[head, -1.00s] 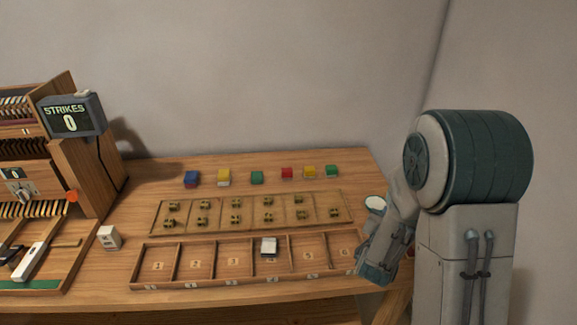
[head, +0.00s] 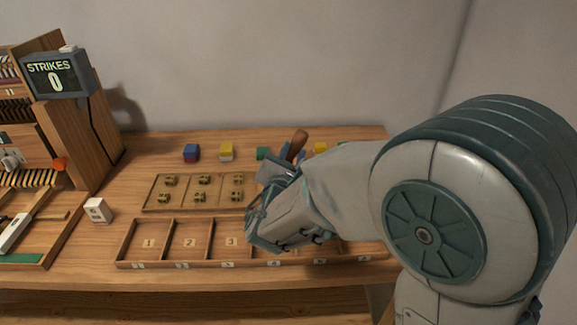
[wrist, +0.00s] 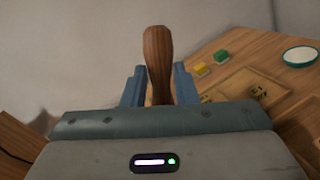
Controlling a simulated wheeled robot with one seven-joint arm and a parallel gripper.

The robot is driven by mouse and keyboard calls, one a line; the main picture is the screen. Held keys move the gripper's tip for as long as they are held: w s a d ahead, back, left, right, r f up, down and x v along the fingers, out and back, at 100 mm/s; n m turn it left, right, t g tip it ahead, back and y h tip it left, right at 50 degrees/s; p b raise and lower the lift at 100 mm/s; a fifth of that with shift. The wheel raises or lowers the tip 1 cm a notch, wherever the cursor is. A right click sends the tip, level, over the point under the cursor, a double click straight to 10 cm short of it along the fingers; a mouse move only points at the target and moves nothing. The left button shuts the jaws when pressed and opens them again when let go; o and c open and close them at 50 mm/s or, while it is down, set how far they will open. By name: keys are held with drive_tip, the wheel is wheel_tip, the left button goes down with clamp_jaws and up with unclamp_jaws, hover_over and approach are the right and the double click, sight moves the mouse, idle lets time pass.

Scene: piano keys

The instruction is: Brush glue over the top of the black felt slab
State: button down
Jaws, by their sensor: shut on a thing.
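My gripper (head: 277,170) is shut on a brown wooden handle (head: 297,143), probably the glue brush's, above the middle of the bench. The handle also shows upright between the two blue-grey fingers in the wrist view (wrist: 157,55). The brush's bristles are hidden. A round white dish with a teal rim (wrist: 300,56) stands on the bench at the right in the wrist view; my arm hides it in the head view. I cannot make out the black felt slab in either current view. My gripper and arm cover the right-hand tray compartments.
A numbered wooden tray (head: 135,243) lies at the front, with a flat board of brass-coloured pieces (head: 152,196) behind it. Blue (head: 191,153) and yellow (head: 226,152) blocks stand behind that. A white block (head: 97,210) is near the wooden machine.

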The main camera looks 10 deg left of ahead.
drive_tip(key=shift+s+a, duration=0.2)
drive_tip(key=shift+a, duration=0.15)
drive_tip(key=shift+f, duration=0.15)
drive_tip(key=shift+f+b, duration=1.4)
drive_tip(key=shift+f, duration=0.9)
